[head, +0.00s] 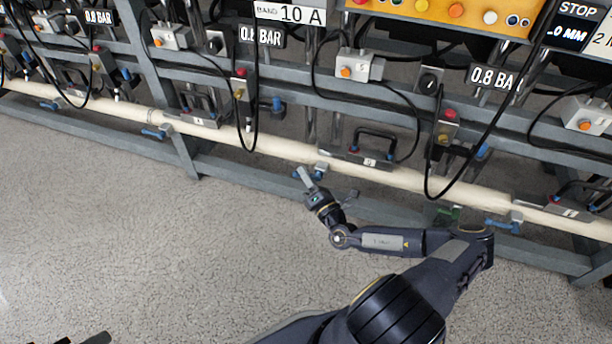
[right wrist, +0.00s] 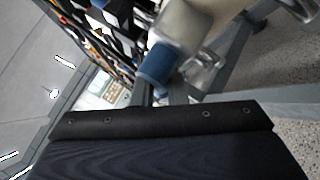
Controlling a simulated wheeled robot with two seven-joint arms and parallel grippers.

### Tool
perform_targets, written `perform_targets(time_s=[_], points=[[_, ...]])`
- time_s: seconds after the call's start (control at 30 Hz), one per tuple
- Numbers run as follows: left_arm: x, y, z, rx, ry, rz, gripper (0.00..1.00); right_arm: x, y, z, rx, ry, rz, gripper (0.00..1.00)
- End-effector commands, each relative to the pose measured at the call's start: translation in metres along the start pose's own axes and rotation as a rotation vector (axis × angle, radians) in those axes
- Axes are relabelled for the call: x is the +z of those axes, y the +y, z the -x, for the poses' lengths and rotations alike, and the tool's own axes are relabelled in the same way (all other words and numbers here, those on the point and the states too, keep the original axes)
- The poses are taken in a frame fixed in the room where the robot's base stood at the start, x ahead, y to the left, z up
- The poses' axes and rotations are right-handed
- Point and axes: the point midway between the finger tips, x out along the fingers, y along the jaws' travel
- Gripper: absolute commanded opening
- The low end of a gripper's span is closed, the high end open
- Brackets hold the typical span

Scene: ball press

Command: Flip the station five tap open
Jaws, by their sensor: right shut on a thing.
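The station five tap has a blue handle (head: 320,169) on the pale pipe (head: 285,148), below the plate marked 5 (head: 362,159). My right gripper (head: 306,176) reaches up to this tap and is shut on its handle; its fingers cover part of the handle. In the right wrist view a blue grip (right wrist: 157,62) shows close beyond the dark gripper body, beside a blurred metal fitting (right wrist: 203,72). The exact angle of the handle is hard to tell. Dark tips at the bottom left of the head view, likely my left gripper (head: 84,339), are mostly cut off.
Other blue taps hang along the pipe at left (head: 155,132) and right (head: 503,224). Black cables (head: 433,160) loop down before the grey frame. The speckled floor (head: 130,230) is clear.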

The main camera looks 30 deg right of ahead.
Motion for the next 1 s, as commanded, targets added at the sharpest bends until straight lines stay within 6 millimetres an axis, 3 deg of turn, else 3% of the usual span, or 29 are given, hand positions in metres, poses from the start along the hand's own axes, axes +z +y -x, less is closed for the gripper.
perform_targets(time_s=[0.23, 0.57, 0.6, 0.73, 1.0], points=[[0.0068, -0.0061, -0.0133, 0.000, 0.000, 0.000, 0.40, 0.0019, 0.0052, -0.0027, 0.128, -0.129, -0.142, 0.00], [0.0064, -0.0057, -0.0126, 0.000, 0.000, 0.000, 0.40, 0.0044, 0.0081, -0.0030, 0.144, -0.146, -0.164, 0.00], [0.0064, -0.0057, -0.0126, 0.000, 0.000, 0.000, 0.40, 0.0044, 0.0082, -0.0030, 0.144, -0.146, -0.163, 0.18], [0.0063, -0.0057, -0.0125, 0.000, 0.000, 0.000, 0.40, 0.0043, 0.0082, -0.0031, 0.144, -0.145, -0.163, 0.34], [0.0062, -0.0056, -0.0123, 0.000, 0.000, 0.000, 0.40, 0.0042, 0.0081, -0.0026, 0.143, -0.144, -0.161, 0.34]])
